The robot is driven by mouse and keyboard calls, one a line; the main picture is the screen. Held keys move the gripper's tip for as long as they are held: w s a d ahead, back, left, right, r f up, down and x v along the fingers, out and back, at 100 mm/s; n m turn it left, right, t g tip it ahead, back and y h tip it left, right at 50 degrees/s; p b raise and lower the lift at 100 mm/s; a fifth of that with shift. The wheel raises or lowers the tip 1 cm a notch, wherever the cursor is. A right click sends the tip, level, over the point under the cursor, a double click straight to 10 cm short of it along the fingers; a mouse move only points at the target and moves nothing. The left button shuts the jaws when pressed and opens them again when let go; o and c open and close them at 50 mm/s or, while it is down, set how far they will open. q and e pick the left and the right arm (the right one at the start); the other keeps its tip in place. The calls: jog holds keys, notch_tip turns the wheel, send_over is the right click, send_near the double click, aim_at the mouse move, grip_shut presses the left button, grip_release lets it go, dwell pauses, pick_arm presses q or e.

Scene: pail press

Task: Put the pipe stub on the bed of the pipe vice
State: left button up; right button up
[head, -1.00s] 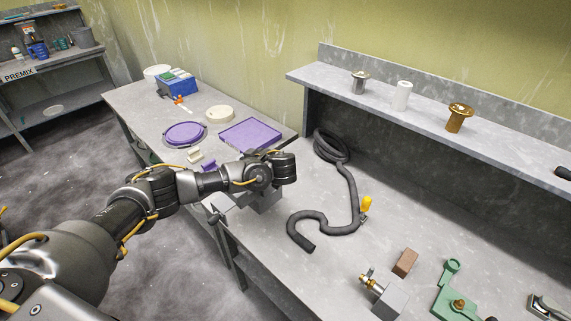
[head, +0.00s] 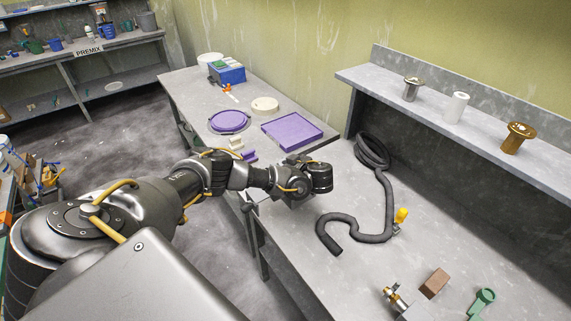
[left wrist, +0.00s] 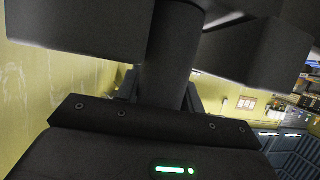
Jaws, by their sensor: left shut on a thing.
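My left gripper (head: 318,180) is over the left part of the grey bench, its arm reaching in from the left. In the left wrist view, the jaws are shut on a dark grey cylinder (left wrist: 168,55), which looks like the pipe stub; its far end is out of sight. In the head view the stub is hidden by the gripper and wrist. A grey metal piece (head: 258,194), probably part of the pipe vice, shows at the bench's left edge, mostly hidden by my arm. I cannot tell whether the stub touches it. My right gripper is not in view.
A black hose (head: 375,200) lies right of my gripper. A purple tray (head: 299,133) and a purple lid (head: 229,121) lie on the table behind. A brown block (head: 434,283) and a brass fitting (head: 393,296) are nearer. A shelf (head: 440,105) overhangs the bench's back.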

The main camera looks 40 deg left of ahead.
pick_arm(q)
jog(key=shift+s+f, duration=0.15)
jog(key=o, duration=1.1)
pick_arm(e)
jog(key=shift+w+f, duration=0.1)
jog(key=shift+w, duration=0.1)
